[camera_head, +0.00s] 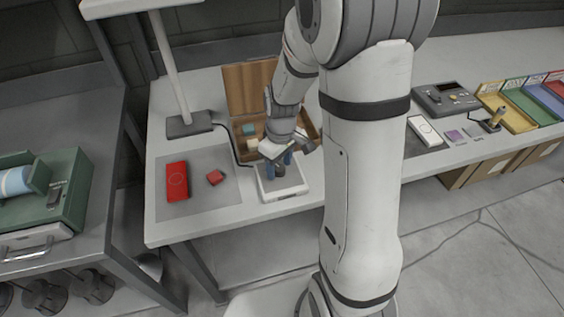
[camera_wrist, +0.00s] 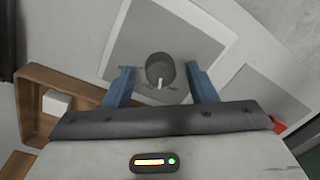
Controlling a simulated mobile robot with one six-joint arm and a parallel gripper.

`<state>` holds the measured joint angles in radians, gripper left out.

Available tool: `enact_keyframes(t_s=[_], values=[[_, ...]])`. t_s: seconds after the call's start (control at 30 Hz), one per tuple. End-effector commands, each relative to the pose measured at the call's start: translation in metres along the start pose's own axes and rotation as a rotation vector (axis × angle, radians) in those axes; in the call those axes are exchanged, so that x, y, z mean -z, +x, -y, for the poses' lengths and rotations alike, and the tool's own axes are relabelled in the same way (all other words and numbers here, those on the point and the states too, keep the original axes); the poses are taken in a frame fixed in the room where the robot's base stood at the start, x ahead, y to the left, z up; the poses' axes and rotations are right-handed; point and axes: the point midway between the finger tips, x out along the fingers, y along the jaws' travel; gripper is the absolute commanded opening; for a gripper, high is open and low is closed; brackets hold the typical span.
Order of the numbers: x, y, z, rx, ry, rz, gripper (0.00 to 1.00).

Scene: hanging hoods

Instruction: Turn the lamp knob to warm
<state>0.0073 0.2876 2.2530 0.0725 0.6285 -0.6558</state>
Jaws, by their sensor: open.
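The lamp knob (camera_wrist: 160,68) is a round dark grey knob with a white pointer mark, seen in the wrist view on a light square control box (camera_wrist: 130,40). The pointer points toward the bottom of the wrist picture. Small labels beside the knob are too small to read. My gripper (camera_wrist: 160,80) is open, with one blue finger on each side of the knob and a visible gap to both. In the head view my gripper (camera_head: 278,160) is over the control box (camera_head: 283,190) and partly covers the knob.
A wooden box (camera_head: 247,90) with small blocks stands behind the control box. A grey mat (camera_head: 210,198) with a red case (camera_head: 177,181) and a small red block (camera_head: 216,177) lies to the left. The lamp base (camera_head: 188,124) and its cable are behind it.

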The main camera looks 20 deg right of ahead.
Motion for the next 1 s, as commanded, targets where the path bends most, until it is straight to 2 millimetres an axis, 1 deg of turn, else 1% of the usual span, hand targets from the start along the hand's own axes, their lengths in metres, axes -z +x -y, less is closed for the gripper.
enact_keyframes(t_s=[0.07,0.17,0.27,0.5,0.6,0.73,1.0], values=[[0.000,0.000,0.000,0.000,0.000,0.001,0.52],[0.000,-0.006,0.000,0.000,0.000,0.000,0.52],[0.001,-0.020,-0.001,-0.002,0.000,-0.003,0.52],[0.001,-0.061,-0.001,-0.002,-0.001,-0.003,0.52],[0.001,-0.071,0.000,-0.001,0.000,-0.002,0.52],[0.000,-0.078,0.000,-0.001,0.000,-0.001,0.52],[0.000,-0.078,0.000,0.000,0.000,0.000,0.52]])
